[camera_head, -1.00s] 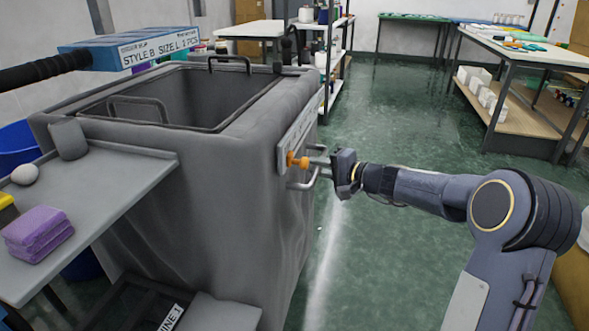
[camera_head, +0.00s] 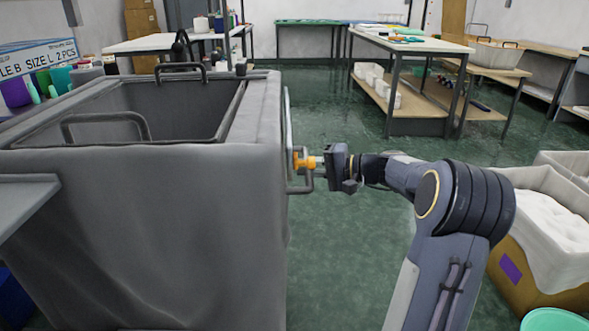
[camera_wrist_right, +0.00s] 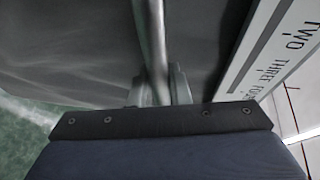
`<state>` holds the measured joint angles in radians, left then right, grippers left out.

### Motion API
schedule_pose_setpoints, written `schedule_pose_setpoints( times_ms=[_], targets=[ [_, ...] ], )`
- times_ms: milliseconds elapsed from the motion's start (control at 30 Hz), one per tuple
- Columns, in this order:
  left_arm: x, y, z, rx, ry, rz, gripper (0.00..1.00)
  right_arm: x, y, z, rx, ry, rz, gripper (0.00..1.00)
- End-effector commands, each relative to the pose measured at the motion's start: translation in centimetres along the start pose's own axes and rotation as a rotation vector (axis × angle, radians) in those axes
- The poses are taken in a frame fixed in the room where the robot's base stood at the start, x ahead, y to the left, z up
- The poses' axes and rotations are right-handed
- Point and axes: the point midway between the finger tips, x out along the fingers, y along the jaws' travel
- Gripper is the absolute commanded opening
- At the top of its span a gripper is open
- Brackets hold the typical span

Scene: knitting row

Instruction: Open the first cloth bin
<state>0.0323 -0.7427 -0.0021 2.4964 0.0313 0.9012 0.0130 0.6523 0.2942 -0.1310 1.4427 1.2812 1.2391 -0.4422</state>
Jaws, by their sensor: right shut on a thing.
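The grey cloth bin (camera_head: 150,215) stands at the left, its top open with a dark frame and loop handles. A metal side handle (camera_head: 301,188) sits on its right face, beside an orange piece (camera_head: 303,161). My right gripper (camera_head: 314,163) is at this handle, shut on it. In the right wrist view the bar (camera_wrist_right: 156,50) runs between the two fingers (camera_wrist_right: 160,92), with grey cloth behind it. A white board with printed number words (camera_wrist_right: 275,55) is beside it. My left gripper is not in view.
A grey shelf (camera_head: 22,205) juts in at the left edge. A bin with white cloth (camera_head: 545,225) stands at the right, near my right arm. A worktable (camera_head: 420,42) stands behind. Green floor (camera_head: 330,245) is clear between the bins.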

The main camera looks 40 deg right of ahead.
Motion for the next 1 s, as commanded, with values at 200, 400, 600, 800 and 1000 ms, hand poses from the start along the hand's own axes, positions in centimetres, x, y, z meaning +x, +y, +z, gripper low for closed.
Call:
schedule_pose_setpoints(
  times_ms=[200,400,600,800,1000],
  targets=[
    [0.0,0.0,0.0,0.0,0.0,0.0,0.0,-0.3,0.2,-0.1,0.002,-0.001,0.003,0.0],
    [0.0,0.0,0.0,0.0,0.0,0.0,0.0,-0.3,0.2,-0.1,0.002,-0.001,0.002,0.0],
    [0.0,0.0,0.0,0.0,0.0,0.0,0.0,-0.2,0.1,-0.1,0.001,0.0,0.001,0.38],
    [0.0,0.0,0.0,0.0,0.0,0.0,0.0,-0.2,0.1,-0.1,0.0,0.0,0.0,0.38],
    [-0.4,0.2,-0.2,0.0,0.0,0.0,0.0,-1.6,0.0,-0.2,0.0,0.002,0.001,0.38]
  ],
)
